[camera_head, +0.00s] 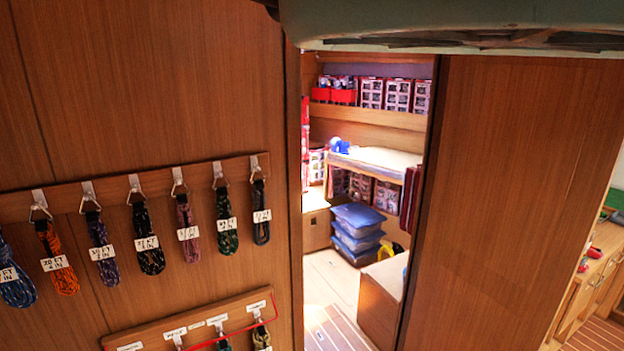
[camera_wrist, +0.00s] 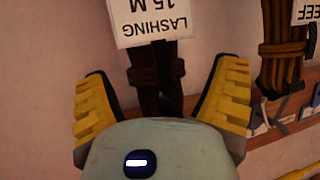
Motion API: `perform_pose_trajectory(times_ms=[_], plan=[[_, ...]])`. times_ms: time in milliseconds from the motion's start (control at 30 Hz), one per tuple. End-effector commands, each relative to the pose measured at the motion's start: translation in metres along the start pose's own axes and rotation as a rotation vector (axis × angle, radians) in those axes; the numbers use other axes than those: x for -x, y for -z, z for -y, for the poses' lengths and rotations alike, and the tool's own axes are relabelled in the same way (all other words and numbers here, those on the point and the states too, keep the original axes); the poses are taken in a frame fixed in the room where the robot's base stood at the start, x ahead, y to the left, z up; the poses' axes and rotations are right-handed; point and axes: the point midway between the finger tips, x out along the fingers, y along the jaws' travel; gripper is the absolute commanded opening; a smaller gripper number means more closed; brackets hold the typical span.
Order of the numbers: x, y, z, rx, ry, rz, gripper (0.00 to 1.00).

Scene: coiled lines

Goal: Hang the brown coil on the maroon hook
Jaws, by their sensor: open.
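A dark brown coil (camera_wrist: 143,85) is in the wrist view, with a white tag (camera_wrist: 155,22) that appears upside down and reads "LASHING 15 M". My gripper (camera_wrist: 165,72) is open, with one yellow-and-black finger on each side of this coil. Clear gaps show between the fingers and the coil in the picture; whether it lies at their depth I cannot tell. The lower part of the coil is hidden behind the gripper body. I cannot make out a maroon hook in either view. My gripper does not show in the head view.
In the wrist view, a brown-and-black striped coil (camera_wrist: 285,50) hangs to the right, near a wooden rail (camera_wrist: 295,116). In the head view, a wooden rack (camera_head: 108,191) holds several tagged coils on the left wall. A doorway opens onto a storage cabin with blue bins (camera_head: 358,232).

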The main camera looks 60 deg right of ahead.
Motion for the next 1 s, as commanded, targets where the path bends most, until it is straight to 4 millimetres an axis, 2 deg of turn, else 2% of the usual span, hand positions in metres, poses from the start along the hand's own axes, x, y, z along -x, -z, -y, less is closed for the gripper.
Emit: perform_pose_trajectory(times_ms=[467,1000], plan=[[0.041,-0.001,-0.004,0.0,-0.006,-0.002,0.86],[0.104,0.0,-0.004,-0.002,-0.007,-0.002,0.86]])
